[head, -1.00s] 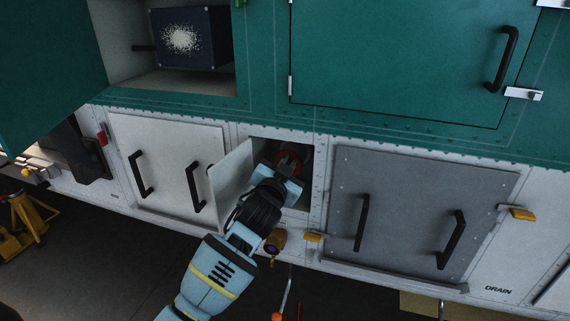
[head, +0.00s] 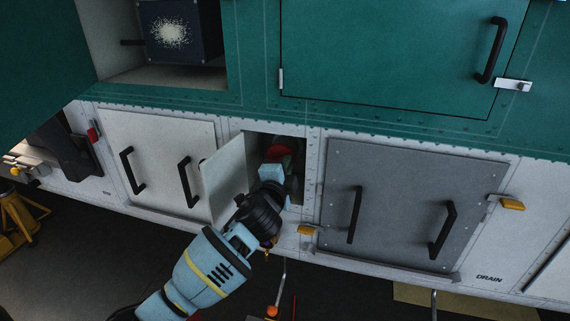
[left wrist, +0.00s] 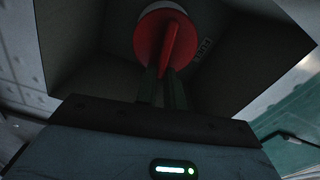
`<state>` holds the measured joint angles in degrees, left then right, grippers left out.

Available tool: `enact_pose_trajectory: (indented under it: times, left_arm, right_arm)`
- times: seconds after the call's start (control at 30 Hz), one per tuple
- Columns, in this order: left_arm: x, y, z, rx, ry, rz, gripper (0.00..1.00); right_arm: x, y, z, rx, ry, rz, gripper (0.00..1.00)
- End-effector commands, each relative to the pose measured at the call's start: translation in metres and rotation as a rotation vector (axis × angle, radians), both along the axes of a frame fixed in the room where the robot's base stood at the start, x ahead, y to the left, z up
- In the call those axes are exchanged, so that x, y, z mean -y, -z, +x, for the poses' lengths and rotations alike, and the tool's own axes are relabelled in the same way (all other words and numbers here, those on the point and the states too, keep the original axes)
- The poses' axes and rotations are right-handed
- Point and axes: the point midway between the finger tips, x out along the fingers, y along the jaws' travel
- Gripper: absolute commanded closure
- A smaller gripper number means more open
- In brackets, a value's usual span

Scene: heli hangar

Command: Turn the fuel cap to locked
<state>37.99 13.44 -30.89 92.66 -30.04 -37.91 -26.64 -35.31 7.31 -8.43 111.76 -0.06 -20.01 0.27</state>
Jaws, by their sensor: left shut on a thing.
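The red fuel cap (head: 278,153) sits in a small open recess in the white lower panel. In the left wrist view the cap (left wrist: 150,38) is a round red disc with a raised red grip bar across it. My left gripper (head: 280,162) reaches into the recess from below and hides part of the cap in the head view. Its dark fingers (left wrist: 165,75) are shut on the bar. A small label (left wrist: 203,48) beside the cap is too dim to read. My right gripper is not in view.
The recess's white door (head: 229,176) stands open on the left, close to my left arm. A grey panel with black handles (head: 405,210) is to the right, with a yellow latch (head: 309,230) near its lower left.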

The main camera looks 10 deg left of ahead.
Motion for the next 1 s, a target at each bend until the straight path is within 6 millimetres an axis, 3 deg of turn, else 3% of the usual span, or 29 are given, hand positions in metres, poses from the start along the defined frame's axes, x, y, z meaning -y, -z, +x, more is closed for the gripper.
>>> enact_pose_trajectory:
  times: [0.4,0.97,1.0]
  left_arm:
    - [0.0006,0.0054,0.0000,0.007,0.000,0.192,1.00]
    - [0.0005,0.0063,0.0000,0.008,0.000,0.220,1.00]
    - [0.0005,0.0064,0.0000,0.008,0.000,0.220,0.86]
  right_arm:
    - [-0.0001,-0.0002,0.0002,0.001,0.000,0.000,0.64]
    - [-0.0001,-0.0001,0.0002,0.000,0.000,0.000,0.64]
    - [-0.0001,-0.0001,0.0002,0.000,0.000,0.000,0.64]
